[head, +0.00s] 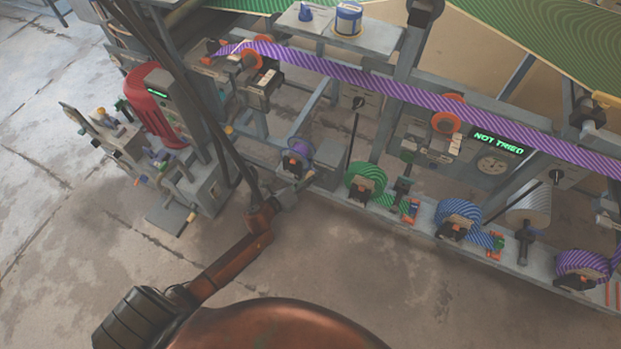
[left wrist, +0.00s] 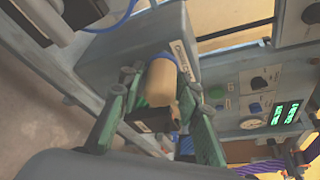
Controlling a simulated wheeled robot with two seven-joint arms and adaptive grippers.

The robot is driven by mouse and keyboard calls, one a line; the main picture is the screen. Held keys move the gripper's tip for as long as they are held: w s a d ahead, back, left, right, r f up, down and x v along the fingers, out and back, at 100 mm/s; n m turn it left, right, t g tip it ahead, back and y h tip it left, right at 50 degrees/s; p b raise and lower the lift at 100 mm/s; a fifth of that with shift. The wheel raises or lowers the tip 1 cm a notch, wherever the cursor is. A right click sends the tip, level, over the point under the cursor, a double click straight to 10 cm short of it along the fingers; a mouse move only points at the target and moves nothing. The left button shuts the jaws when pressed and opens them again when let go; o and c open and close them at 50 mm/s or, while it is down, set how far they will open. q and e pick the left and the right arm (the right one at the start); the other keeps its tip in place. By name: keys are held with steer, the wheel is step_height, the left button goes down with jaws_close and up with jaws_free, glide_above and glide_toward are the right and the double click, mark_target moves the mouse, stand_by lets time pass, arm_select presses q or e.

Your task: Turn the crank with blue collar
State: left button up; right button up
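The crank (left wrist: 160,84) shows in the left wrist view as a tan cylinder coming out of a grey box, with a blue collar (left wrist: 159,57) at its base. A tan arm and a dark part lie below it, partly hidden. My left gripper (left wrist: 160,90) has its two green fingers apart, one on each side of the tan cylinder. The fingers do not look closed on it; contact is hard to tell. In the head view my left gripper (head: 288,197) is low beside the grey box (head: 327,166), and the crank is not clear there. My right gripper is not in view.
A lit panel (left wrist: 285,113) with knobs stands to the right in the left wrist view. Open floor lies in front.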

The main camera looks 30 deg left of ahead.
arm_select(q)
jaws_close()
stand_by(0.5)
